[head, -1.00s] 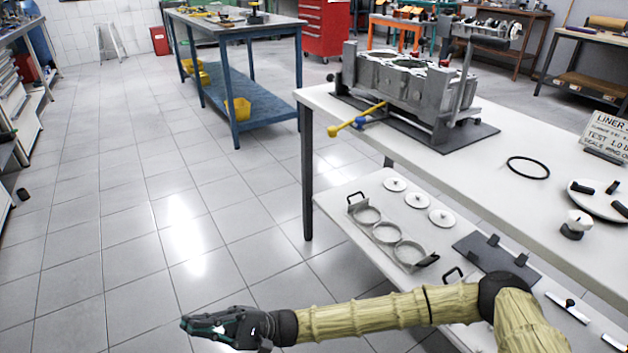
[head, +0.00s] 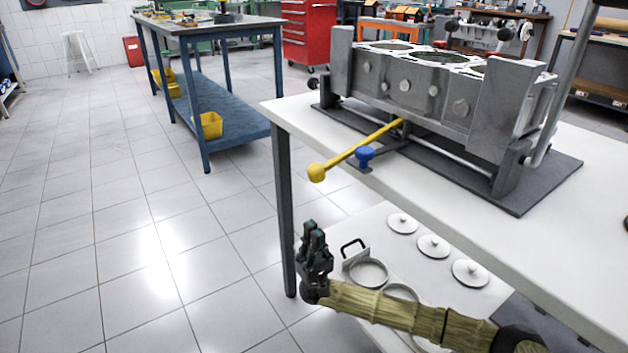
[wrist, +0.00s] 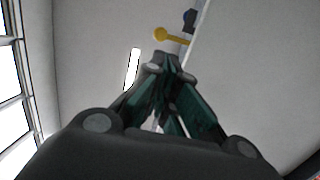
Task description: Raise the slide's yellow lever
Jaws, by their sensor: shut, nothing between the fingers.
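The yellow lever (head: 362,149) sticks out from the slide under the grey engine block (head: 425,85). It slants down and left, and its ball end (head: 317,173) hangs past the table's front edge. A blue knob (head: 365,155) stands beside the lever. My gripper (head: 311,228) is shut and empty, pointing up below the ball end and apart from it. In the wrist view the gripper (wrist: 172,72) is seen from behind, with the yellow ball (wrist: 160,34) just beyond its fingertips and the blue knob (wrist: 190,18) further right.
The white table (head: 480,200) has a front edge above and right of my arm. A lower shelf (head: 385,235) holds rings and several white discs close to my forearm. A blue bench (head: 215,120) stands back left. The tiled floor on the left is clear.

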